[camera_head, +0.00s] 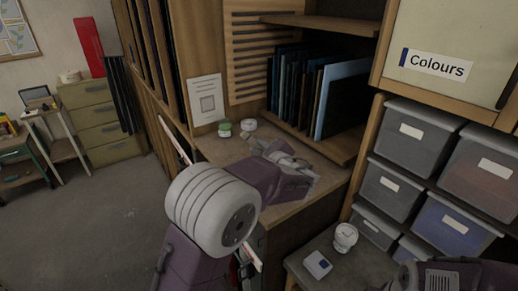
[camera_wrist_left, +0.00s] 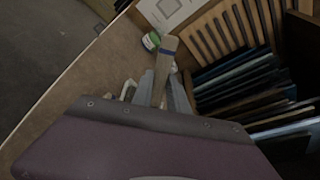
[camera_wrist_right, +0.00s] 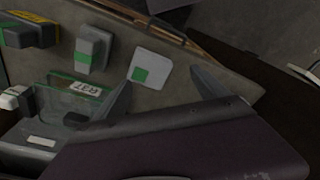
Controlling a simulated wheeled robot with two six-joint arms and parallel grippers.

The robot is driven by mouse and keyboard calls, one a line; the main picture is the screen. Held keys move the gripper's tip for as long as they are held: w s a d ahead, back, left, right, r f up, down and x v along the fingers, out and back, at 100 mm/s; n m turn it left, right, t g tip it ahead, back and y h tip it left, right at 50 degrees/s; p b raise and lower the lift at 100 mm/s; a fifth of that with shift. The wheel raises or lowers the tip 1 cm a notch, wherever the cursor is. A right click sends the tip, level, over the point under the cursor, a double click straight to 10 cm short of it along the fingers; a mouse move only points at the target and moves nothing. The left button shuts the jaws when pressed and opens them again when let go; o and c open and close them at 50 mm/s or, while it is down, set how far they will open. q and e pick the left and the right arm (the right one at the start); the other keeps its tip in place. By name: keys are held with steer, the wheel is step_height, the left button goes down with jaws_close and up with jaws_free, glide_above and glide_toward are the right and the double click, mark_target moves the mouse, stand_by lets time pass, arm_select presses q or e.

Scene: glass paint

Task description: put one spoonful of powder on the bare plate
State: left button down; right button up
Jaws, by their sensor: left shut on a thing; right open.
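My left gripper (camera_head: 288,157) reaches over the wooden bench (camera_head: 222,150). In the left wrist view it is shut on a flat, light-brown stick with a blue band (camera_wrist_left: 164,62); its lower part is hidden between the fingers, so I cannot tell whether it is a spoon. A small green-lidded jar (camera_head: 224,128) and a pale jar (camera_head: 248,125) stand at the back of the bench. Dark and bluish sheets (camera_head: 342,95) stand upright in a rack; I cannot tell whether any is the bare plate. My right gripper (camera_wrist_right: 160,92) is open and empty.
A low table at lower right holds a white cup (camera_head: 346,237) and a white block with a blue square (camera_head: 318,264). Drawers (camera_head: 417,133) line the right.

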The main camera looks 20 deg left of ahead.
arm_select(q)
steer(key=shift+f, duration=0.1)
arm_select(e)
steer(key=shift+f, duration=0.35)
stand_by(0.4)
stand_by(0.3)
arm_select(q)
steer(key=shift+r+p, duration=0.5)
steer(key=shift+r, duration=0.65)
arm_select(e)
steer(key=shift+r, duration=0.8)
step_height(320, 180, up, 3)
steer(key=p, duration=0.3)
arm_select(q)
step_height(320, 180, up, 4)
arm_select(e)
steer(key=shift+f, duration=0.15)
